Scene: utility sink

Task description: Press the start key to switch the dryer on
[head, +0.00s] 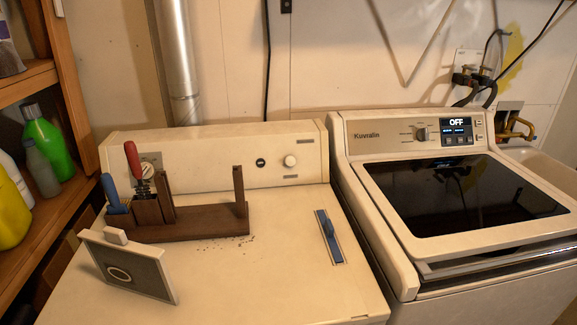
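The cream machine on the left, with a silver duct rising behind it, looks like the dryer (290,260). Its back panel carries a small round black key (260,162), a round pale knob (290,161) to the right of it, and a dial (150,168) partly hidden by a red-handled tool. I cannot read any label that marks the start key. Neither of my grippers is in view.
On the dryer top stand a brown wooden rack (190,227) with red- and blue-handled tools, a grey framed panel (128,270), and a blue strip-shaped item (327,236). A glass-lidded washer (410,235) at right shows OFF. Shelves with bottles (42,145) stand left.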

